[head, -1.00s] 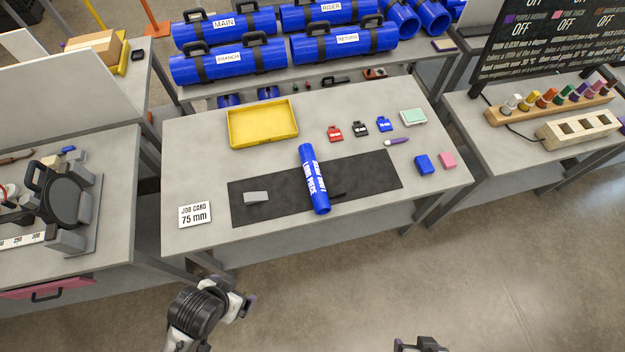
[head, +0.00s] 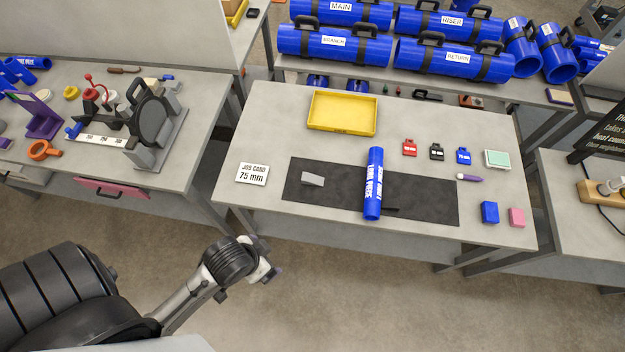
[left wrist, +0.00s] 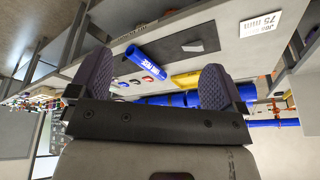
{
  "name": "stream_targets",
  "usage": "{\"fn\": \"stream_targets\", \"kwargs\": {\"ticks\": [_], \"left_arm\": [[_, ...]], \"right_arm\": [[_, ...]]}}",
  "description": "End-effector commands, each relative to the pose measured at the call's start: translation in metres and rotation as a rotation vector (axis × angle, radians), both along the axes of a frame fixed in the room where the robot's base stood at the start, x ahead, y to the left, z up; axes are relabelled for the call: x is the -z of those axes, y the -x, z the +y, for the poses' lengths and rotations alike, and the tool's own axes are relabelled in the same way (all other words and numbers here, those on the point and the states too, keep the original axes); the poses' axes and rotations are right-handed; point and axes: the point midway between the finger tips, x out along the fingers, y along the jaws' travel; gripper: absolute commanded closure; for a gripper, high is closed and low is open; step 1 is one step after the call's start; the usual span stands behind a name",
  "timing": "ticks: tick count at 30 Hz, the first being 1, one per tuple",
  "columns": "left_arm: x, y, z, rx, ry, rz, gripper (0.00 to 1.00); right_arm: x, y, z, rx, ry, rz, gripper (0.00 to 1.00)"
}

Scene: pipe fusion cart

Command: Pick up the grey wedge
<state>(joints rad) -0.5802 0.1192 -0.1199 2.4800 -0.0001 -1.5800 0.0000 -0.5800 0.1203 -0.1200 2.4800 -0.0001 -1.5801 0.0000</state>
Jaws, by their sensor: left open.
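The grey wedge (head: 312,179) lies on the left part of the black mat (head: 425,207) on the middle table. It also shows small on the mat in the left wrist view (left wrist: 192,47). My left gripper (head: 270,268) is in front of the table's near edge, below and left of the wedge and apart from it. In the left wrist view its two fingers (left wrist: 157,88) are spread with nothing between them. My right gripper is not in view.
A blue pipe (head: 374,185) lies across the mat, right of the wedge. A side table (head: 190,165) with tools stands at left. The tabletop between card and mat is clear.

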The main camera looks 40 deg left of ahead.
Motion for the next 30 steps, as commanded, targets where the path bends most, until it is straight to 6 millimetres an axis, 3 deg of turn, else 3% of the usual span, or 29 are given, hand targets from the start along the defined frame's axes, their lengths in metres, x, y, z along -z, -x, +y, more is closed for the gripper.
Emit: {"fn": "stream_targets", "kwargs": {"ticks": [8, 15, 23, 26, 30], "left_arm": [[0.000, 0.000, 0.000, 0.000, 0.000, 0.000, 0.04], [0.000, 0.000, 0.000, 0.000, 0.000, 0.000, 0.26], [0.001, -0.003, 0.001, 0.001, -0.002, -0.005, 0.28], [0.003, -0.019, 0.001, 0.001, -0.003, -0.047, 0.28], [0.002, -0.072, 0.015, 0.033, -0.058, -0.184, 0.28]], "right_arm": [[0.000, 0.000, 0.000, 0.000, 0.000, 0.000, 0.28], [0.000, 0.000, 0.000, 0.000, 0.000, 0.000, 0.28], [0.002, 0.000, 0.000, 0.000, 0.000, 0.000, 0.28], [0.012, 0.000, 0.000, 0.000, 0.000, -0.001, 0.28], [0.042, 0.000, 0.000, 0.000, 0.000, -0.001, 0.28]]}}
